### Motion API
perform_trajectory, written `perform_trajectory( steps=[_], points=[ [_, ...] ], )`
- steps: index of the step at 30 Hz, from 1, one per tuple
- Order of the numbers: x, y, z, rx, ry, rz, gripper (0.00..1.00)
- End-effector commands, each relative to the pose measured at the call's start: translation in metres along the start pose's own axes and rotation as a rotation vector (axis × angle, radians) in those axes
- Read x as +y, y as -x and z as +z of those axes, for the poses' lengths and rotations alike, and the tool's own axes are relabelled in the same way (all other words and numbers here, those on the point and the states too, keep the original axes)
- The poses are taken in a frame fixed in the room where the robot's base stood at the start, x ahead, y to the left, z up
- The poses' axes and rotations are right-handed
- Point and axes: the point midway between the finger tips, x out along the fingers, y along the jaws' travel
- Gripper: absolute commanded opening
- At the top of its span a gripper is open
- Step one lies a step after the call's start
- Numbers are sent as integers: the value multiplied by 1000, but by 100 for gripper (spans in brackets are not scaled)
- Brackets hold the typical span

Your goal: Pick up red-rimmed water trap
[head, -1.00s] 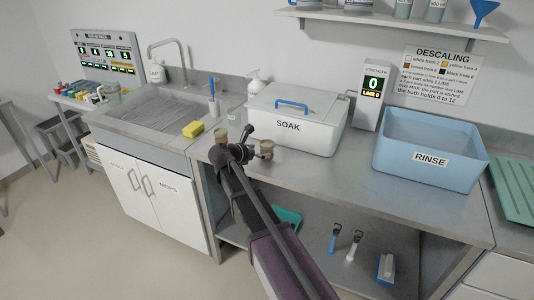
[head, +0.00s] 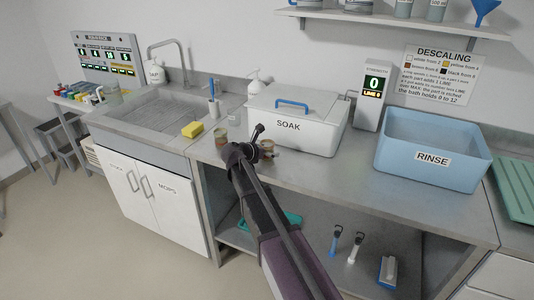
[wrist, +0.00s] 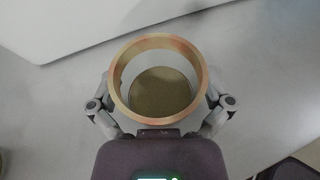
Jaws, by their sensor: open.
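A round, open-topped cup with a tan, reddish-tinged rim (wrist: 158,80) stands upright in the wrist view, with a brownish bottom inside. My gripper (wrist: 158,108) is open, with a finger on each side of the cup; I cannot tell whether they touch it. In the head view my gripper (head: 246,148) is low over the steel counter, in front of the lidded SOAK tub. A small brownish cup (head: 268,147) shows just right of it, partly hidden. Another small cup (head: 221,141) stands to its left. Rim colours are unclear in the head view.
The white SOAK tub (head: 310,131) is close behind my gripper. A blue RINSE basin (head: 405,166) stands to the right, with clear counter between. A strength display (head: 372,97) stands behind.

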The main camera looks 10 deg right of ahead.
Motion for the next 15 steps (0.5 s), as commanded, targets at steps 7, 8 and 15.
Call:
perform_trajectory(
  steps=[7, 8, 15],
  points=[
    [0, 0, 0, 0, 0, 0, 79],
    [0, 0, 0, 0, 0, 0, 70],
    [0, 0, 0, 0, 0, 0, 19]
  ],
)
